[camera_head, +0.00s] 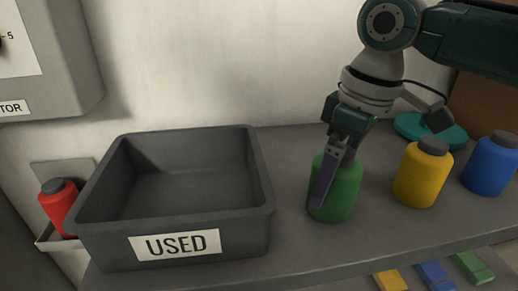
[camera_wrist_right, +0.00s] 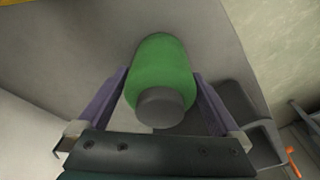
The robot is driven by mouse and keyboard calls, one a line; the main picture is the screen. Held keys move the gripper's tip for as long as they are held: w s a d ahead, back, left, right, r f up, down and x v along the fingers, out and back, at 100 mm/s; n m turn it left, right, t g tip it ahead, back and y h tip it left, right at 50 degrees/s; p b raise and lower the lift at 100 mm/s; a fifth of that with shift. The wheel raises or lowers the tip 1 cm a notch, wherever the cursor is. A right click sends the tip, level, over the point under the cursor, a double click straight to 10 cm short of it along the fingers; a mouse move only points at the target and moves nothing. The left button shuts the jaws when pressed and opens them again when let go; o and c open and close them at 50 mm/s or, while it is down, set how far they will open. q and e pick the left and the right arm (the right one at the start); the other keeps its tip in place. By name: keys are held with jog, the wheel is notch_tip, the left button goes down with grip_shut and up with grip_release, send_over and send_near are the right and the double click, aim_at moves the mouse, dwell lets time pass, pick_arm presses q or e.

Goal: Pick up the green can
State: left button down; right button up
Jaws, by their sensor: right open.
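The green can (camera_head: 342,196) stands upright on the grey shelf, right of the bin. In the right wrist view the green can (camera_wrist_right: 161,66) has its dark grey cap (camera_wrist_right: 160,107) toward my gripper. My right gripper (camera_head: 325,183) comes from above, with one purple finger in front of the can. In the right wrist view the gripper (camera_wrist_right: 160,88) is open, with a finger on each side of the can. I cannot tell if the fingers touch it. My left gripper does not show.
A grey bin (camera_head: 263,184) labelled USED stands to the left. A yellow can (camera_head: 421,178) and a blue can (camera_head: 489,166) stand to the right, with a teal round object (camera_head: 408,127) behind. A red can (camera_head: 60,205) sits in a holder at far left. The shelf's front edge is close.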

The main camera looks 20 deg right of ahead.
jog(key=shift+f, duration=0.75)
jog(key=shift+w, duration=0.1)
jog(key=shift+r, duration=0.1)
jog(key=c, duration=1.5)
